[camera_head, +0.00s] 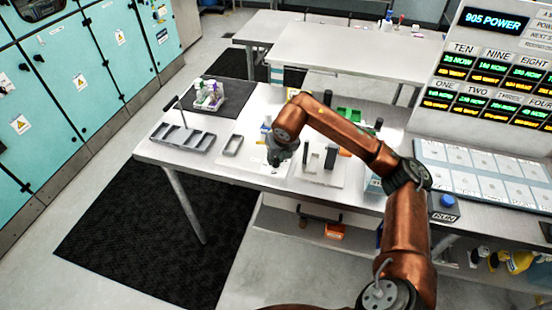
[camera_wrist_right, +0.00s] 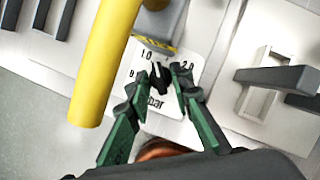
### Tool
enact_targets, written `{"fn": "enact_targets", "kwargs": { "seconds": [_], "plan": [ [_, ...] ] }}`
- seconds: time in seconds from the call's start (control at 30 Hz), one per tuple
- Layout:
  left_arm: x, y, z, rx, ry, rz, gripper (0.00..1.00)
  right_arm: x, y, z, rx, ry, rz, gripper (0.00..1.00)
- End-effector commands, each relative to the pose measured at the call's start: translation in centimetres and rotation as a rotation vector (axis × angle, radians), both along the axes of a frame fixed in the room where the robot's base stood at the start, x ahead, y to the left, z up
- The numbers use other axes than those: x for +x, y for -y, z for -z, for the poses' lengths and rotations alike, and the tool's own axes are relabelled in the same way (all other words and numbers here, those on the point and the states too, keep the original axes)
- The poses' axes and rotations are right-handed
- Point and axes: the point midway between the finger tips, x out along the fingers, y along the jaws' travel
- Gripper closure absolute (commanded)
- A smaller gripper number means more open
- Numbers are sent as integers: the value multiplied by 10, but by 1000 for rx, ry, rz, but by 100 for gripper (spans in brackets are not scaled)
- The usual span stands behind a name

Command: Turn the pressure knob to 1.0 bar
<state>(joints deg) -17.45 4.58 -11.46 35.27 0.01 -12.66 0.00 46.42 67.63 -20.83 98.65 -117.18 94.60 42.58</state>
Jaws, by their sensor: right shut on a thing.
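The small black pressure knob (camera_wrist_right: 158,79) shows in the right wrist view on a white dial plate (camera_wrist_right: 171,109). Printed marks 1.0, 2.0 and "bar" are legible around it; another mark at the left is partly covered. My right gripper (camera_wrist_right: 163,76) has its green fingers on either side of the knob and is shut on it. Which mark the knob points to is hard to tell. In the head view my right gripper (camera_head: 276,160) is low over the table, and the knob is hidden there. My left gripper is not in view.
A yellow cylinder (camera_wrist_right: 103,65) stands close left of the dial in the wrist view, and a grey block (camera_wrist_right: 163,22) is just beyond it. The table also holds a compartment tray (camera_head: 182,138), a bin of bottles (camera_head: 208,96) and a blue-button box (camera_head: 443,207).

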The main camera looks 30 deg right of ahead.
Motion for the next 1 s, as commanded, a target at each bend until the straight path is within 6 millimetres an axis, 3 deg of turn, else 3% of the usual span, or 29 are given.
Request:
{"fn": "enact_targets", "kwargs": {
  "seconds": [0.23,0.5,0.53,0.77,1.0],
  "plan": [
    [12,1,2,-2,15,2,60,0,2,0,0,-2,-108,100],
    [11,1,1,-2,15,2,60,0,2,0,-2,-1,-117,100],
    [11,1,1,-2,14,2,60,0,2,0,-2,-1,-117,78],
    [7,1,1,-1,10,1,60,0,1,0,0,-1,-117,62],
    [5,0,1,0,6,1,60,0,1,0,0,-1,-118,62]
  ]
}}
